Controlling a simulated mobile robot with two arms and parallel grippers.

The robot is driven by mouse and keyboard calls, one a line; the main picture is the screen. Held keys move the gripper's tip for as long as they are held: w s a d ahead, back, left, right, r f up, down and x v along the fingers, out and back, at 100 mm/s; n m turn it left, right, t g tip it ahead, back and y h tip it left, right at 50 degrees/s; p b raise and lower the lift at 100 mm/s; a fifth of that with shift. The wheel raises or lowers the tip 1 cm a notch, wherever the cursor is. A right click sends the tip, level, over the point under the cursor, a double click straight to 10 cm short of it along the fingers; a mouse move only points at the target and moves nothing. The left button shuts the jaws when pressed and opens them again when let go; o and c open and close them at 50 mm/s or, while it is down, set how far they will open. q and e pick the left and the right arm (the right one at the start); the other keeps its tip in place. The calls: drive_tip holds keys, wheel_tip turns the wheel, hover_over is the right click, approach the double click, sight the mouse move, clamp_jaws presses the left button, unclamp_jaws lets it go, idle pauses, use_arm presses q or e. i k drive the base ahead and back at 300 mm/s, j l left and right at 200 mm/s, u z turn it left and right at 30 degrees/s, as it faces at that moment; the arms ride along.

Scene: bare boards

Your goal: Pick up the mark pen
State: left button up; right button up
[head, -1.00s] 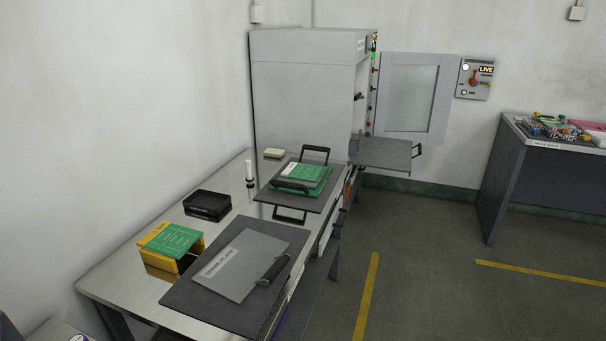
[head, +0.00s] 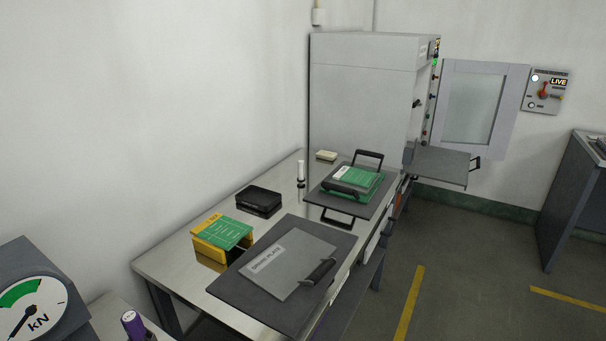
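A white upright cylinder with a dark lower band, which looks like the mark pen (head: 301,172), stands near the back edge of the steel bench (head: 170,262). It is left of the dark tray that holds green boards (head: 356,181). Neither of my grippers is in view.
A black box (head: 259,200), a yellow stand with a green board (head: 222,233) and a grey plate on a dark mat (head: 288,264) lie on the bench. A kN dial gauge (head: 32,300) is at the lower left. A cabinet (head: 364,108) stands behind. The floor at right (head: 470,260) is clear.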

sight(300, 179)
drive_tip(key=k, duration=0.45)
drive_tip(key=i+l, duration=0.2)
drive_tip(key=l, duration=0.15)
drive_tip(key=i+l, duration=0.2)
drive_tip(key=l, duration=0.15)
drive_tip(key=i+l+u, duration=0.1)
drive_tip(key=l, duration=0.3)
drive_tip(key=i+l, duration=0.5)
drive_tip(key=l, duration=0.2)
drive_tip(key=i+l+u, duration=0.1)
drive_tip(key=l, duration=0.3)
drive_tip(key=i, duration=0.1)
